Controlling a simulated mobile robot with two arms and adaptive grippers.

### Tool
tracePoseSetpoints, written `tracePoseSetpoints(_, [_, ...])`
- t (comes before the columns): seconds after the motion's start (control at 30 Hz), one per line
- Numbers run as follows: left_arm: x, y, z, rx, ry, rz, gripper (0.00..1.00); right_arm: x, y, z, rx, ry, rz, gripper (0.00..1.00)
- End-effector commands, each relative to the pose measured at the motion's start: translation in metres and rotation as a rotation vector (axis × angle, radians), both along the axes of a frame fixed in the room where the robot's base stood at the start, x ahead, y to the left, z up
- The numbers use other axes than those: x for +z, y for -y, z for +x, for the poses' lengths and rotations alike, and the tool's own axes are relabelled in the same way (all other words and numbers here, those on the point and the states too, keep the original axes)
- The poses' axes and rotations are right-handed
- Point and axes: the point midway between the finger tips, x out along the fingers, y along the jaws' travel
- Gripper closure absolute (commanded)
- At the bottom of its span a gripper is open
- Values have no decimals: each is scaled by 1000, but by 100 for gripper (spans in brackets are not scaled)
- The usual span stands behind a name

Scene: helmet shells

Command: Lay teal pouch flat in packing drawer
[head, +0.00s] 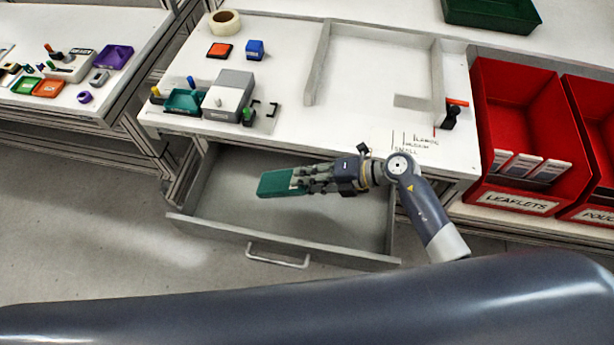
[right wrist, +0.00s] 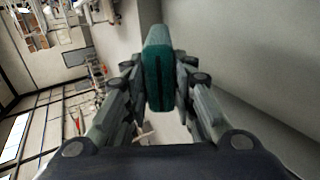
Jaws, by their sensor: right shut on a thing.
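The teal pouch (head: 274,184) is held over the open packing drawer (head: 325,248), above its left-middle part. My right gripper (head: 300,180) is shut on the pouch's right end. In the right wrist view the pouch (right wrist: 158,75) stands out between the two fingers of my right gripper (right wrist: 160,95), seen edge-on. The drawer floor below looks bare, though my arm hides part of it. I cannot tell how high the pouch is above the floor. My left gripper is not in view.
The white worktop (head: 290,95) above the drawer carries a tape roll (head: 224,20), small blocks, a grey box (head: 228,95) and a grey frame. Red bins, one marked leaflets (head: 525,110), stand at the right. A side table (head: 30,95) with small items is at the left.

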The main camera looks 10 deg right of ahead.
Motion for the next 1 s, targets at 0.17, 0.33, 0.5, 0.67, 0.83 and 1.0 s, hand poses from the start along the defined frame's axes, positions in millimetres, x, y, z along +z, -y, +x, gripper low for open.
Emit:
tracePoseSetpoints(0.17, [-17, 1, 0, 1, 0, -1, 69, -22, 0, 0, 1, 2, 0, 100])
tracePoseSetpoints(0.33, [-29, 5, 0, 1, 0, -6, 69, -39, 0, 1, 0, 1, 0, 100])
tracePoseSetpoints(0.5, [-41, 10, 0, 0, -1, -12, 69, -56, 0, 0, 0, 1, 1, 100])
tracePoseSetpoints(0.67, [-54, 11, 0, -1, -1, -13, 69, -72, 0, 0, 0, 1, 0, 100])
tracePoseSetpoints(0.83, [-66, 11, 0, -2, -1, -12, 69, -88, 0, 0, 0, 0, 1, 100])
tracePoseSetpoints(1.0, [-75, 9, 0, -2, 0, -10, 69, -100, 0, 0, 0, 1, 1, 100])
